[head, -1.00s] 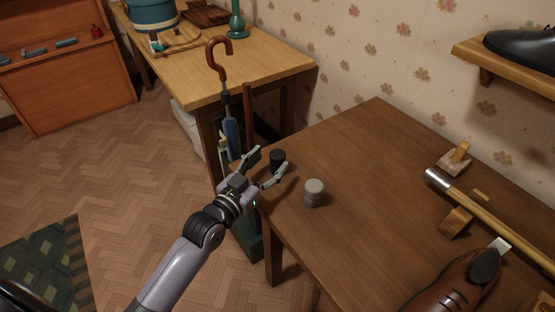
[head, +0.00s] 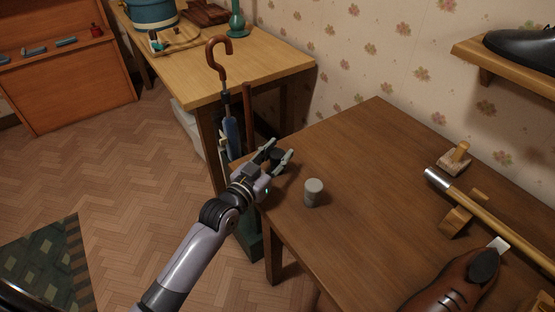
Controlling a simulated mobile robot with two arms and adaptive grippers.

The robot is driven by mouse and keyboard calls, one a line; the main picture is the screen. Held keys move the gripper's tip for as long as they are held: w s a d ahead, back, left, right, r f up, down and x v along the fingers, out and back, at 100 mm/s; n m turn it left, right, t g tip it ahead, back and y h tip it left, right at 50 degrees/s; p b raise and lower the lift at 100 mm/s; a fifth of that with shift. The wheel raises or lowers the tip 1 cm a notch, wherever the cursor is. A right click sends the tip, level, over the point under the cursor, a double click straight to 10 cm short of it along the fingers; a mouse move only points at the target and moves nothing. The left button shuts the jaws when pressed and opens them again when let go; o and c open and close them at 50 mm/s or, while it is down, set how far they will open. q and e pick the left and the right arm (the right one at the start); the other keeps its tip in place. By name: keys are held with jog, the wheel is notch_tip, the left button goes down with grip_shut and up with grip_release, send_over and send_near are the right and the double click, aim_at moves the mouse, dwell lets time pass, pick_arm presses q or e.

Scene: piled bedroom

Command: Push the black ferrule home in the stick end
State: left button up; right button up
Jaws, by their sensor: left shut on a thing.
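The black ferrule (head: 277,156) is a short dark cylinder at the table's left corner, partly hidden by my gripper. My left gripper (head: 279,151) is shut on it, one finger on each side. I cannot tell whether the ferrule touches the tabletop. The stick (head: 491,214) is a pale wooden shaft with a silvery metal end (head: 438,178), at the right side of the table. My right gripper is not in view.
A grey cylinder (head: 314,192) stands on the brown table (head: 345,148) near my gripper. A brush-like wooden block (head: 455,159) and a brown shoe (head: 456,281) are at the right. An umbrella (head: 225,90) stands beyond the left edge. The middle tabletop is clear.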

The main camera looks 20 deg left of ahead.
aim_at(278, 153)
pick_arm(q)
jog(key=c, duration=0.5)
jog(key=shift+r, duration=0.15)
notch_tip(278, 153, up, 20)
jog(key=p, duration=0.2)
jog(key=shift+p, duration=0.35)
dwell(0.7)
